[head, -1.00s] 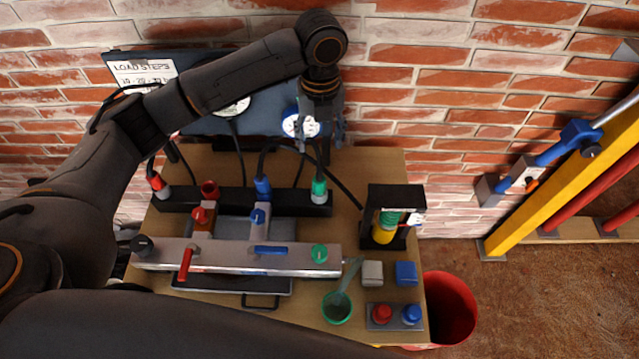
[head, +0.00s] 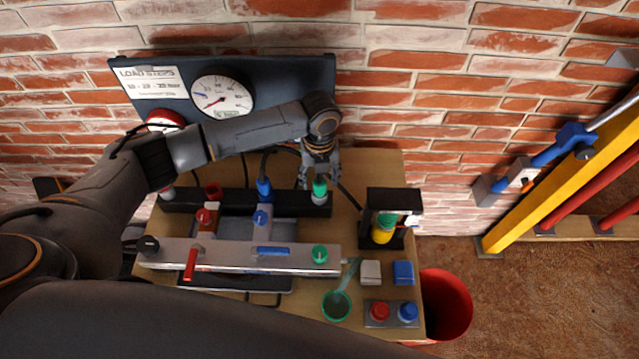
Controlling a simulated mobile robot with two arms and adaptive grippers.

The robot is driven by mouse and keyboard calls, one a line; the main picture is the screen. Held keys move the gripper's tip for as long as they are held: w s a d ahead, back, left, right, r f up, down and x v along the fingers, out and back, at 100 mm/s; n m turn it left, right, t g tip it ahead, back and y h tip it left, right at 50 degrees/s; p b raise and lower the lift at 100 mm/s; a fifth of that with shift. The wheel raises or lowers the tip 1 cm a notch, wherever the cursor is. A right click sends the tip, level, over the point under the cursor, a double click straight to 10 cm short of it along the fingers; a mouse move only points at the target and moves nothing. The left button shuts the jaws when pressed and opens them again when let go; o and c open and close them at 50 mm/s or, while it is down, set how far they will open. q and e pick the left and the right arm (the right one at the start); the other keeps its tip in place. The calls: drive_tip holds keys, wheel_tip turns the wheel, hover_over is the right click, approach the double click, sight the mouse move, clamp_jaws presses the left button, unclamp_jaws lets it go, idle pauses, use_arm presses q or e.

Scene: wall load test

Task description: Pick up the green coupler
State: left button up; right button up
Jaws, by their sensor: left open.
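The green coupler (head: 320,188) stands upright at the right end of a black rack (head: 233,202) on the wooden table, with a dark hose by it. My left gripper (head: 319,177) is directly above it, pointing down and open. Its fingers appear on either side of the coupler's top; I cannot tell whether they touch it. My right gripper is not in view.
A blue coupler (head: 264,188) stands in the same rack to the left. In front lies a grey metal bar (head: 225,257) with coloured knobs. A black stand (head: 389,198) is to the right. A gauge panel (head: 290,85) is behind.

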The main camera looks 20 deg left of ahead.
use_arm(q)
drive_tip(key=shift+f, duration=0.5)
drive_tip(key=shift+c, duration=0.2)
clamp_jaws()
drive_tip(key=shift+r, duration=0.1)
drive_tip(key=shift+w+r+b, duration=0.1)
drive_tip(key=shift+r+b, duration=0.35)
drive_tip(key=shift+r, duration=0.05)
drive_tip(key=shift+s+r+b, duration=0.2)
drive_tip(key=shift+r+b, duration=0.3)
drive_tip(key=shift+r, duration=0.7)
drive_tip(key=s+r+b, duration=0.2)
drive_tip(key=s+r, duration=0.7)
drive_tip(key=s, duration=0.4)
drive_tip(key=shift+s+r+b, duration=0.25)
drive_tip(key=shift+s+b, duration=0.05)
drive_tip(key=shift+b, duration=0.1)
